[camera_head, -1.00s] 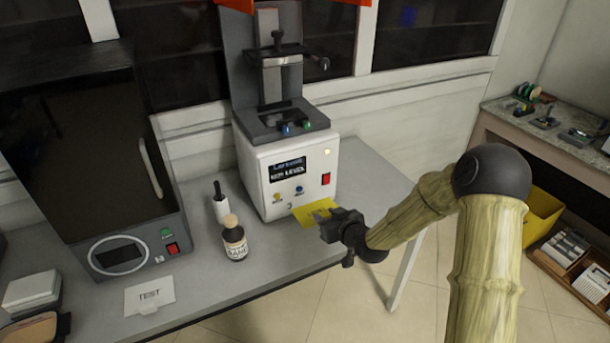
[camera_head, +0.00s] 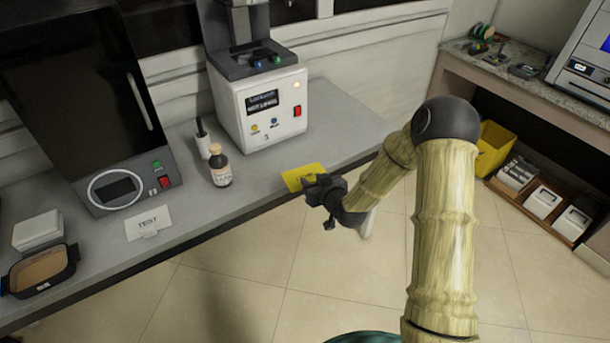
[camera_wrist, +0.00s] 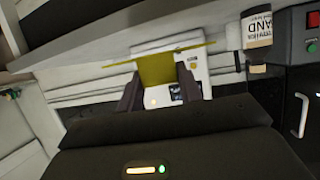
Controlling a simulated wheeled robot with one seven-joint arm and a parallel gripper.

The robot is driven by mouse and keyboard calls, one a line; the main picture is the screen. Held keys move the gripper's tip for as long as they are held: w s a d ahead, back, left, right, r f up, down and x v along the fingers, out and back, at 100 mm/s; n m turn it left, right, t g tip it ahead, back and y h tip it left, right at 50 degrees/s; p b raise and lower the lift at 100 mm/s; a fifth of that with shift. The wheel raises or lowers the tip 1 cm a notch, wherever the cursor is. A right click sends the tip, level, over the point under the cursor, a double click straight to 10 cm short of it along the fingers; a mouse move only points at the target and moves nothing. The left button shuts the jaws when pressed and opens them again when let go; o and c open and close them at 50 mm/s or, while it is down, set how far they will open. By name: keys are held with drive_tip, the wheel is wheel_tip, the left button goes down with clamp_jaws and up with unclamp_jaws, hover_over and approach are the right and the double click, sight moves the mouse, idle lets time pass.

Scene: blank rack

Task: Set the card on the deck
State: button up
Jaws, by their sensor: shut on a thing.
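A flat yellow card (camera_head: 303,174) is held in the jaws of my gripper (camera_head: 313,184), which is shut on it. The white instrument (camera_head: 285,105) stands on the bench behind the card and has a dark grey platform (camera_head: 238,65) on top with blue and green knobs. Which surface is the deck, I cannot tell.
A TEST sign (camera_head: 149,222), a dark oven-like box (camera_head: 85,110) and a tray (camera_head: 40,270) are further left. The bench (camera_head: 345,120) right of the instrument is clear.

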drive_tip(key=s+d+f+m+h, duration=0.2)
drive_tip(key=d+f+h, duration=0.1)
drive_tip(key=d+f, duration=0.3)
drive_tip(key=s+d+f+m+t+h, duration=0.1)
drive_tip(key=s+d+f+m+h, duration=0.1)
drive_tip(key=d+f, duration=0.4)
drive_tip(key=shift+s+d+f+m+h, duration=0.3)
drive_tip(key=shift+d+f+m+h, duration=0.15)
drive_tip(key=shift+d, duration=0.6)
drive_tip(key=shift+d, duration=0.1)
